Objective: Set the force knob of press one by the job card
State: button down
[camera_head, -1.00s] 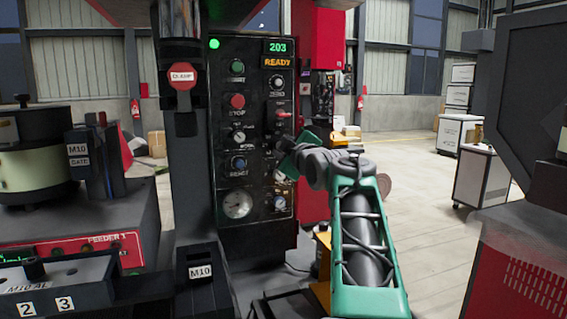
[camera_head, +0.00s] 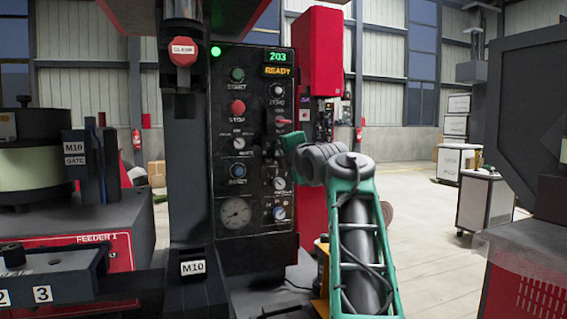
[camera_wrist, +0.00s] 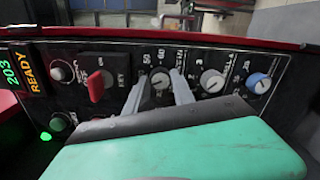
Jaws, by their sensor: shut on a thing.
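The press control panel (camera_head: 238,165) stands upright, with a green 203 and an amber READY display (camera_head: 278,64) at its top. In the wrist view my gripper (camera_wrist: 159,80) is shut on a small dial knob (camera_wrist: 159,84), one finger on each side. The knob has a numbered scale; its name is not legible. It sits between the red key switch (camera_wrist: 96,86) and a pale knob (camera_wrist: 212,81), with a blue knob (camera_wrist: 259,83) beyond. In the head view the green hand hides the held knob. No job card is readable.
A red CLAMP button (camera_head: 183,51) is on the column left of the panel. A gauge (camera_head: 236,212) is low on the panel. FEEDER 1 (camera_head: 97,245) stands at left, and a dark machine (camera_head: 528,120) at right. Open floor lies between.

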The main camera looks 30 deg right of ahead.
jog(key=n+b, duration=0.1)
jog(key=n, duration=0.2)
jog(key=shift+f+b, duration=0.1)
jog(key=shift+b, duration=0.2)
jog(key=shift+n, duration=0.4)
jog(key=c, duration=1.1)
grip_release()
jog(key=shift+o, duration=0.2)
jog(key=b+v, duration=0.1)
jog(key=v, duration=0.6)
jog(key=shift+s+a, duration=0.2)
jog(key=shift+s, duration=0.15)
